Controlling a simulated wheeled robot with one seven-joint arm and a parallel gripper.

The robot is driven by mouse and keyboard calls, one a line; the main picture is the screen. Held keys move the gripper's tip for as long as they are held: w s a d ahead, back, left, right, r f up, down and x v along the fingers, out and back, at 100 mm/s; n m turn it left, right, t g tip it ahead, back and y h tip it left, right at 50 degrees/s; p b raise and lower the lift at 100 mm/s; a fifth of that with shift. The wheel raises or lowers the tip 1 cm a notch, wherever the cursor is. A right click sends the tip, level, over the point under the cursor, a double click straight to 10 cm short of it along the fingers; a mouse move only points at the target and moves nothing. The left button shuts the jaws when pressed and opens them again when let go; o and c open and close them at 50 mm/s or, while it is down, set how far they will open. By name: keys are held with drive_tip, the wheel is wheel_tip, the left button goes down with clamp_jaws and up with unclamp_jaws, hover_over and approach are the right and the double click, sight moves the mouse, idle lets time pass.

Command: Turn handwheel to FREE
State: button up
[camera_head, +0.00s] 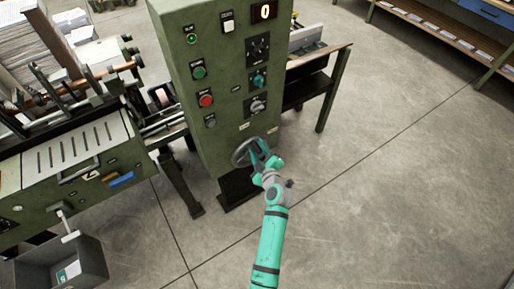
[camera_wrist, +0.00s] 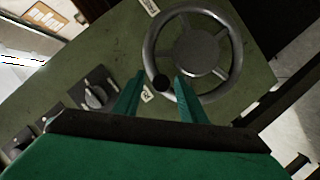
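The grey handwheel (camera_head: 237,154) is on the lower front of the green control cabinet (camera_head: 185,70). My gripper (camera_wrist: 160,78) is open.
A side table (camera_head: 335,85) stands right of the cabinet. The floor (camera_head: 400,170) to the right is clear.

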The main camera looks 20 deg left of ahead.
drive_tip(key=shift+w+a+f, duration=0.2)
drive_tip(key=shift+w+a, duration=0.15)
drive_tip(key=shift+w, duration=0.2)
